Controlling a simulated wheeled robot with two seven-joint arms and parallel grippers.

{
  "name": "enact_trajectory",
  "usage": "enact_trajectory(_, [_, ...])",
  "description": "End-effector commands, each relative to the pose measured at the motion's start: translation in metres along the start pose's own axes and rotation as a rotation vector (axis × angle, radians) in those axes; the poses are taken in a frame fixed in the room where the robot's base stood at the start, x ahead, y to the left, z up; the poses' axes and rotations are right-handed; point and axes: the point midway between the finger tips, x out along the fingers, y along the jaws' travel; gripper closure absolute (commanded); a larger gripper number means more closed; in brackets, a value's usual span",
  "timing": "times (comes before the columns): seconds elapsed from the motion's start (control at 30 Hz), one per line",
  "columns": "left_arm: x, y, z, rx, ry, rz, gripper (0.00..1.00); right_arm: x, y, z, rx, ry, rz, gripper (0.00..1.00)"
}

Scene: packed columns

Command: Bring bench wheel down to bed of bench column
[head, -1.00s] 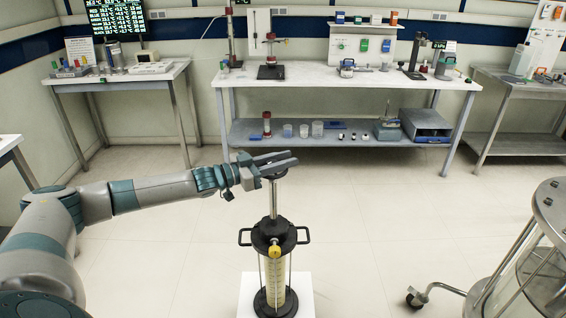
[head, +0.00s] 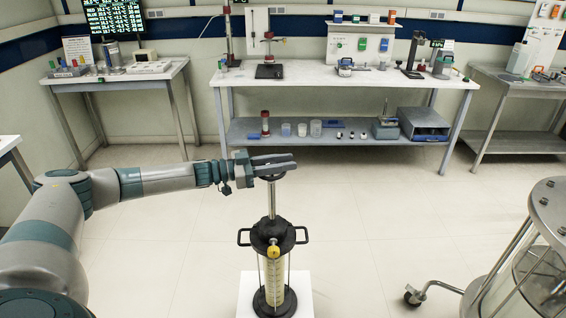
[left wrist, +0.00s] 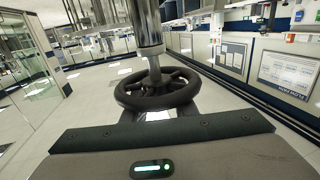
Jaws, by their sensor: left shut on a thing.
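The bench column (head: 275,272) stands upright on a white block. It has a clear cylinder with a pale bed inside, a black top with two side handles and a steel rod (head: 272,205) rising from it. The bench wheel (head: 270,176) is a black spoked handwheel at the rod's upper end, partly hidden by my fingers in the head view. The wheel (left wrist: 158,101) shows clearly in the left wrist view. My left gripper (head: 275,164) is shut on the wheel, reaching in from the left. My right gripper is not in view.
A larger wheeled glass vessel (head: 540,255) stands at the right. A long bench (head: 340,78) with lab gear is behind. The floor around the column is clear.

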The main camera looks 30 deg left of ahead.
Motion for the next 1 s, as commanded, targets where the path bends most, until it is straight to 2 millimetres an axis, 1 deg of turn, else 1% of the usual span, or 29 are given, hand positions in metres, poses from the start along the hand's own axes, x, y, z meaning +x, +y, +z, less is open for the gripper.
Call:
enact_trajectory(0.17, [0.001, 0.0, -0.002, 0.001, 0.004, 0.0, 0.97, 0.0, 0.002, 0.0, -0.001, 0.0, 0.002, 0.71])
enact_trajectory(0.2, [0.001, 0.0, -0.002, 0.001, 0.004, 0.0, 0.7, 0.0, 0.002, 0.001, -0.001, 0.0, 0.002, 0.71])
enact_trajectory(0.27, [0.001, 0.0, -0.002, 0.0, 0.004, 0.0, 0.56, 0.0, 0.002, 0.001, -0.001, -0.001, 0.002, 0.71])
enact_trajectory(0.67, [-0.002, 0.0, 0.0, 0.0, 0.001, -0.001, 0.56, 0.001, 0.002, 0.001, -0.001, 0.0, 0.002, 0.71])
enact_trajectory(0.87, [-0.017, 0.0, 0.003, 0.0, 0.0, -0.002, 0.56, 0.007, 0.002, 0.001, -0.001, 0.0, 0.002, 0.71])
enact_trajectory(1.0, [-0.038, -0.001, 0.003, 0.001, -0.001, -0.003, 0.56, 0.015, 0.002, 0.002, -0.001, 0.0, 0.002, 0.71])
